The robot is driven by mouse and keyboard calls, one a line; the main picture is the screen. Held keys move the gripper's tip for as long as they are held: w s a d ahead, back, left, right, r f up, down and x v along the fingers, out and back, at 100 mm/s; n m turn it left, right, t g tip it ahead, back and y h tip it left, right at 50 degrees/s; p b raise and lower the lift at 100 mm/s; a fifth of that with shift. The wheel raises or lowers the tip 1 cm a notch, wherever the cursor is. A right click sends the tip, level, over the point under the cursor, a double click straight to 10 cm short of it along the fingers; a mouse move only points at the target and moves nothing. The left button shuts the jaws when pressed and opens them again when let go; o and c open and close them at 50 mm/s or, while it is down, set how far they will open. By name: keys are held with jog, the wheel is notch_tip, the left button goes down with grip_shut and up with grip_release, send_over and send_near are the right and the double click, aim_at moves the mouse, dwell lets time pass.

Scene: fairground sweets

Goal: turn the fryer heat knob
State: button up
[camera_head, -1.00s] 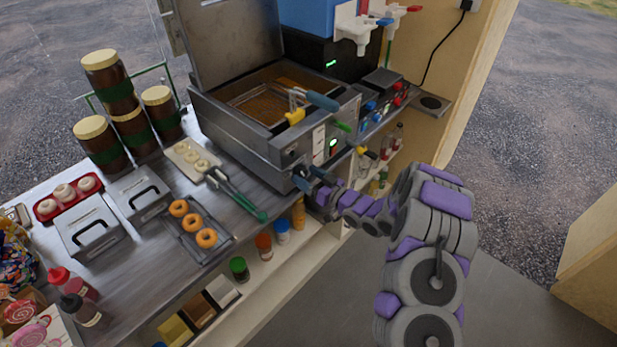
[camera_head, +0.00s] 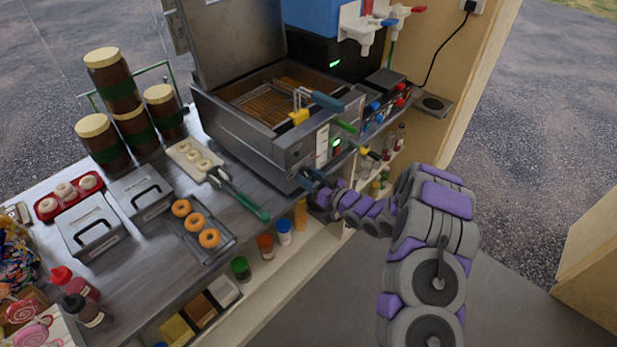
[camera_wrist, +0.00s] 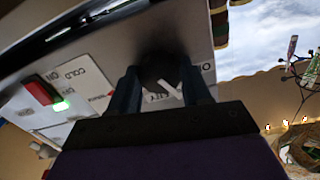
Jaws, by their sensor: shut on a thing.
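The fryer (camera_head: 250,130) stands on the steel counter with its lid up, and the basket sits in its well. My gripper (camera_head: 306,181) is at the lower part of the fryer's front face, and my forearm hides most of that spot. In the wrist view my gripper (camera_wrist: 162,90) has its two dark fingers on either side of the dark round heat knob (camera_wrist: 160,66) and is shut on it. A white pointer bar shows on the knob, slanting. The lettering near it is partly covered by the fingers.
A red switch (camera_wrist: 42,90) and a lit green lamp sit on the panel beside the knob. Tongs (camera_head: 240,195), a tray of doughnuts (camera_head: 215,252) and stacked jars (camera_head: 110,85) are on the counter. The floor (camera_head: 520,260) right of my arm is clear.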

jog(key=n, duration=0.4)
jog(key=shift+f+n, duration=0.1)
jog(key=shift+n, duration=0.3)
jog(key=shift+s+n+b, duration=0.1)
jog(key=shift+n+b, duration=0.5)
jog(key=shift+n, duration=1.3)
jog(key=o, duration=0.9)
jog(key=shift+s, duration=0.15)
jog(key=shift+o, duration=0.8)
jog(key=p+v, duration=0.2)
jog(key=v, duration=1.5)
jog(key=shift+d+p, duration=0.25)
jog(key=shift+p, duration=0.1)
